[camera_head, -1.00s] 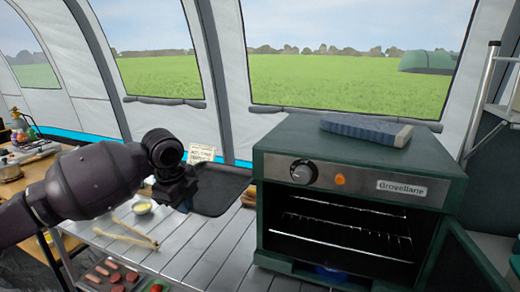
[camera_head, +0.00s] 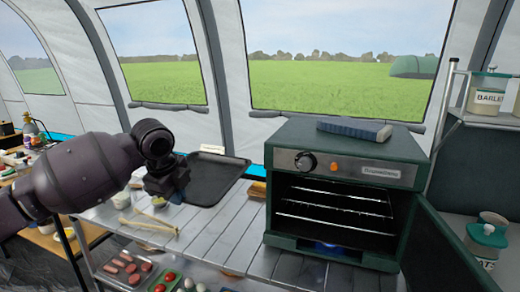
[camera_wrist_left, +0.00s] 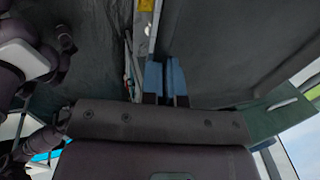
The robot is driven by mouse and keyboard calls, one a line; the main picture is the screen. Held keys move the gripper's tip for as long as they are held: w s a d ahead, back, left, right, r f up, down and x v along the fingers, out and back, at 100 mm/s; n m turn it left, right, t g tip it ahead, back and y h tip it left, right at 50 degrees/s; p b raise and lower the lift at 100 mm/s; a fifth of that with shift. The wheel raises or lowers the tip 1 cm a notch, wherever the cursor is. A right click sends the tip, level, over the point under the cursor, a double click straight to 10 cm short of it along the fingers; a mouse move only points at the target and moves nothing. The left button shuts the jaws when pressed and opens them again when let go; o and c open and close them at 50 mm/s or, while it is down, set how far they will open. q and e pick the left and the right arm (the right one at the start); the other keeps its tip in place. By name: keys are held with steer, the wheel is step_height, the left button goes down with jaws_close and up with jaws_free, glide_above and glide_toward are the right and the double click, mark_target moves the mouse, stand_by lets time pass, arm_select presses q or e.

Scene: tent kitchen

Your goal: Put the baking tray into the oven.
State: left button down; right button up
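A black, flat baking tray (camera_head: 215,177) is in the head view, left of the oven, raised above the slatted table and somewhat tilted. My left gripper (camera_head: 178,183) is at the tray's left edge and appears shut on it. In the left wrist view its blue fingertips (camera_wrist_left: 165,78) are close together with dark surfaces either side; the exact contact is hard to see. The green oven (camera_head: 340,190) stands open-fronted on the table. Wire racks (camera_head: 335,212) show inside, with a blue flame low down. My right gripper is not in view.
The oven door (camera_head: 440,255) is swung open to the right. A blue-grey block (camera_head: 354,129) lies on the oven. Sticks (camera_head: 150,222) and a small bowl (camera_head: 121,200) are on the slatted table (camera_head: 215,240), and food trays sit below. Shelves with jars (camera_head: 487,92) stand at right.

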arm_select(q)
steer(key=shift+d+r, duration=0.25)
steer(key=shift+r, duration=0.3)
steer(key=shift+a+f+n, duration=0.15)
steer(key=shift+f+n, duration=0.1)
steer(key=shift+n, duration=0.45)
steer(key=shift+a+n+y, duration=0.1)
steer(key=shift+n+y, duration=0.3)
steer(key=shift+n, duration=0.1)
steer(key=s+f+n+g+y, duration=0.1)
steer(key=s+f+n+y, duration=0.1)
steer(key=s+f+n, duration=0.5)
steer(key=s+f+n+g+y, duration=0.1)
steer(key=s+f+n+g, duration=0.1)
steer(key=s+f+n, duration=0.5)
steer(key=shift+s+a+f+n+y, duration=0.2)
steer(key=shift+s+a+n+y, duration=0.25)
steer(key=shift+s+n, duration=2.45)
steer(key=shift+s, duration=0.1)
